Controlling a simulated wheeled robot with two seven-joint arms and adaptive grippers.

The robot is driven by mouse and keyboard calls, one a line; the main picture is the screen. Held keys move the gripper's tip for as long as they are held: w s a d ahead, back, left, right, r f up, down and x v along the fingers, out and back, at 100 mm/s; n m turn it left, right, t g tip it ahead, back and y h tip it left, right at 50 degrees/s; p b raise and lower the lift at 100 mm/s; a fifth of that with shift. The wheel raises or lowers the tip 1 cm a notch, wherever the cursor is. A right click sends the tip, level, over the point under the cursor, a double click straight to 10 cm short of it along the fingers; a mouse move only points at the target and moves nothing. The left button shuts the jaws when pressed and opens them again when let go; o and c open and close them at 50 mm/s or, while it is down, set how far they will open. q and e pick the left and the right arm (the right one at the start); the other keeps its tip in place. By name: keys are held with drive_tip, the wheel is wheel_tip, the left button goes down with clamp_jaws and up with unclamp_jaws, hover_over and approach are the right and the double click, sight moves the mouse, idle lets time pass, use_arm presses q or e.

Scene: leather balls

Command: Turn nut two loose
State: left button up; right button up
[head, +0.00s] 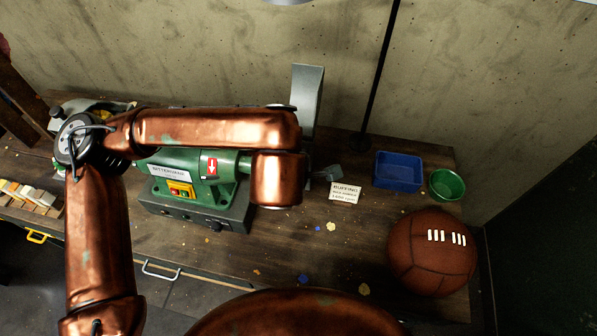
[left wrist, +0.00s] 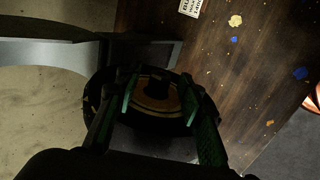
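A green bench machine (head: 228,188) with a white label, a red arrow sign and a yellow switch stands on the workbench in the head view. My left arm crosses over it and hides its right end, and my left gripper is hidden there. In the left wrist view my left gripper (left wrist: 158,92) has its two green-edged fingers apart. They stand on either side of a round brownish disc (left wrist: 156,104) with a dark centre (left wrist: 155,83). I cannot tell whether they touch it, nor which nut is nut two. My right gripper is not in view.
The wooden workbench (head: 290,235) carries a small printed card (head: 345,192), a blue tray (head: 398,172), a green bowl (head: 446,184) and a brown leather ball (head: 432,252) on the right. A grey upright metal piece (head: 306,95) rises behind the machine. Coloured wooden blocks (head: 30,197) lie at left.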

use_arm(q)
drive_tip(key=v, duration=1.2)
